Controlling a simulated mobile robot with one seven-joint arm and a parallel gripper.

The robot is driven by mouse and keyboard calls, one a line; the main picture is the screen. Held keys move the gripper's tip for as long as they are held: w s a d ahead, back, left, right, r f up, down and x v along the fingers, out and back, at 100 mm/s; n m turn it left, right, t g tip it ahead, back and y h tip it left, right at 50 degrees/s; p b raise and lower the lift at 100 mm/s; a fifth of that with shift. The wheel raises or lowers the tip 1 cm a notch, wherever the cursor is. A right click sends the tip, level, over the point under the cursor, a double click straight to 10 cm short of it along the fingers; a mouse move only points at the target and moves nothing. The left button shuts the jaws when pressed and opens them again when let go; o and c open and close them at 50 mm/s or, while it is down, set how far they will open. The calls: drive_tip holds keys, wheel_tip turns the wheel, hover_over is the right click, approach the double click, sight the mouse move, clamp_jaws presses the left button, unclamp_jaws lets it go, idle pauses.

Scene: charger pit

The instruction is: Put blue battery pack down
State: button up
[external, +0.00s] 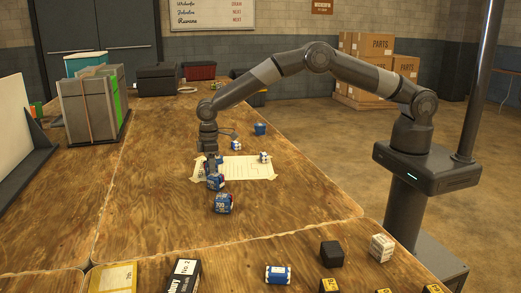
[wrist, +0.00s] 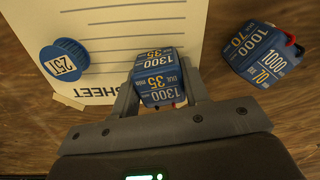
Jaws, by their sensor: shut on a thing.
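In the external view my gripper (external: 211,165) points down at the left end of a cream paper sheet (external: 245,169), low over the wooden table. The held pack (external: 215,183) shows just below it. I cannot tell whether it touches the table. The sheet (wrist: 110,25) also shows beyond the fingers in the wrist view.
Another blue pack (wrist: 262,55), marked 1000 and 70, lies to the right of the held one; it shows nearer the camera externally (external: 222,203). Bare table (external: 160,190) lies left of my gripper.

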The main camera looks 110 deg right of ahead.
drive_tip(key=shift+f, duration=0.1)
drive_tip(key=o, duration=1.1)
